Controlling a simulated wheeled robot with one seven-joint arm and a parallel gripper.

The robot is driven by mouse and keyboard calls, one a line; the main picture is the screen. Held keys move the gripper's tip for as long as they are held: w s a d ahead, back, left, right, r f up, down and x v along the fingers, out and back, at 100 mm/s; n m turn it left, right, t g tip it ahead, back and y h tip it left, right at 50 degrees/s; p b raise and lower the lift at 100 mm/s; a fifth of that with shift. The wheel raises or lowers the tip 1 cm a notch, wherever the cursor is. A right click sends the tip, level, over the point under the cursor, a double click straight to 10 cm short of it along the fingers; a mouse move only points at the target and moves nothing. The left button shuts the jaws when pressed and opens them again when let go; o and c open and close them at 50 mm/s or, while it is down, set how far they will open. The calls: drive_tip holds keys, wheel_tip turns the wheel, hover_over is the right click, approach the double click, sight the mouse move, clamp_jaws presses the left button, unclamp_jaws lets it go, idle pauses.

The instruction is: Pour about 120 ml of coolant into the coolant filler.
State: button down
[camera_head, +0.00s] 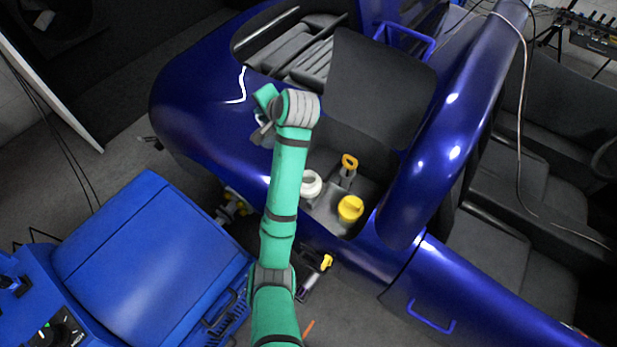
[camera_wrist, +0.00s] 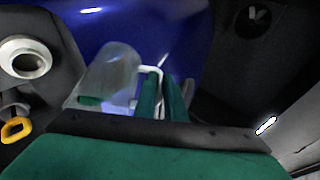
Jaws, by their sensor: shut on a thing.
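A clear jug (camera_wrist: 112,72) with a pale handle (camera_wrist: 153,72) is held in my gripper (camera_wrist: 161,98), whose green fingers close on the handle. The jug looks tilted in the wrist view; I cannot tell its coolant level. In the head view the jug is mostly hidden by my arm, with only a greyish part showing beside the wrist over the blue bodywork. The coolant filler appears to be the open white round neck (camera_head: 311,184), lower right of the gripper; it also shows at the upper left of the wrist view (camera_wrist: 26,58). The jug is apart from it.
A yellow cap (camera_head: 350,208) and a yellow-ringed dipstick handle (camera_head: 349,162) stand near the white neck. Blue bodywork (camera_head: 195,85) surrounds the bay, with a dark panel (camera_head: 375,85) behind. A blue cabinet (camera_head: 150,265) stands at lower left.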

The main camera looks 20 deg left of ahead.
drive_tip(key=shift+d+r+y, duration=0.1)
drive_tip(key=shift+d+y, duration=0.35)
drive_tip(key=shift+y, duration=0.15)
idle(0.3)
drive_tip(key=shift+s, duration=0.2)
drive_tip(key=shift+d+m+t+y+p, duration=0.45)
drive_tip(key=shift+d+t+y, duration=0.2)
drive_tip(key=shift+y, duration=0.25)
idle(0.6)
drive_tip(key=shift+a+y+p, duration=0.15)
drive_tip(key=shift+y+p, duration=0.25)
idle(0.8)
drive_tip(key=shift+s+d+f+m+t+y, duration=0.1)
drive_tip(key=shift+d+f+m+t+y, duration=0.2)
drive_tip(key=shift+d+y, duration=0.3)
idle(0.6)
drive_tip(key=shift+d+p, duration=0.15)
drive_tip(key=shift+p, duration=0.2)
drive_tip(key=shift+s+d+f+t+y, duration=0.1)
drive_tip(key=shift+d+t+y, duration=0.1)
drive_tip(key=shift+t+y, duration=0.1)
